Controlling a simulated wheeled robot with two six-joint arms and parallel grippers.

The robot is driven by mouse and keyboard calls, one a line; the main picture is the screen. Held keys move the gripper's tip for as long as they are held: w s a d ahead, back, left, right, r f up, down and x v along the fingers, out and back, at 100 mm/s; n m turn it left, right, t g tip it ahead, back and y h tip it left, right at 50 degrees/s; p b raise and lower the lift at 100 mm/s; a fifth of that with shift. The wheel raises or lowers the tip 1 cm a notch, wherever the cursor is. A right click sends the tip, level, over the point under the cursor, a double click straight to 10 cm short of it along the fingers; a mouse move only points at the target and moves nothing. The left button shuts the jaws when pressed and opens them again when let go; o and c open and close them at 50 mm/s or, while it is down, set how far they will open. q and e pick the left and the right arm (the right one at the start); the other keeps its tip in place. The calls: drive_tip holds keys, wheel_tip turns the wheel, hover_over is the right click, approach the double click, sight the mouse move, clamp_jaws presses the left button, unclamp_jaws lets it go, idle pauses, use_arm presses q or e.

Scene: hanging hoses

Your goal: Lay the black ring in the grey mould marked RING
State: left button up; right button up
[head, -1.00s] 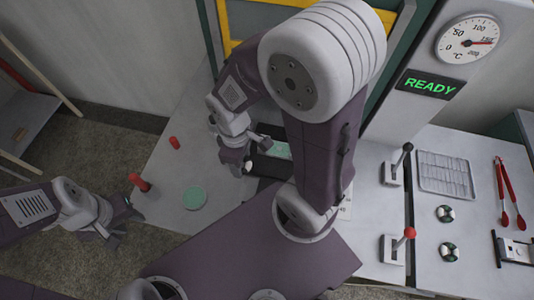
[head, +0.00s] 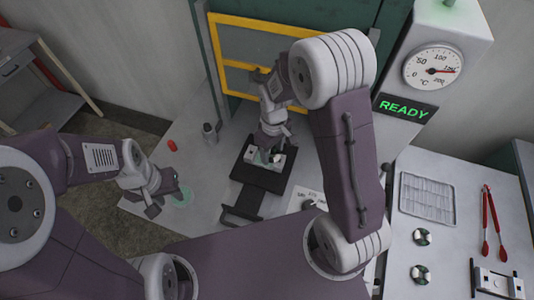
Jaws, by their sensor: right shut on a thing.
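My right gripper (head: 266,155) is low over a black plate (head: 262,181) with a handle, in front of the yellow-framed press. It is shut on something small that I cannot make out. Pale grey pieces (head: 279,161) with a greenish part between them lie on the plate at the fingertips. I cannot tell whether they are the mould, and I see no RING mark. I cannot make out the black ring anywhere. My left gripper (head: 163,202) has its fingers apart and looks empty, close beside a green disc (head: 184,197) on the table.
A grey cylinder (head: 209,132) and a red knob (head: 172,146) stand left of the plate. A printed card (head: 305,199) is partly behind my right arm. The right table has a wire rack (head: 428,196), red tongs (head: 490,225) and dark-and-white discs (head: 423,237). A sign (head: 404,107) reads READY.

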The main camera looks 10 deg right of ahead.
drive_tip(key=w, duration=0.1)
drive_tip(key=w+a+f, duration=0.1)
drive_tip(key=w+f, duration=0.1)
drive_tip(key=shift+w+a, duration=0.1)
drive_tip(key=shift+a, duration=0.3)
drive_tip(key=f, duration=0.2)
drive_tip(key=f+p, duration=0.1)
drive_tip(key=shift+s+d+f, duration=0.1)
drive_tip(key=shift+s+f, duration=0.1)
drive_tip(key=shift+f, duration=0.2)
drive_tip(key=shift+w+f, duration=0.1)
drive_tip(key=shift+w, duration=0.05)
drive_tip(key=shift+f, duration=0.15)
drive_tip(key=o, duration=1.1)
drive_tip(key=shift+o, duration=1.2)
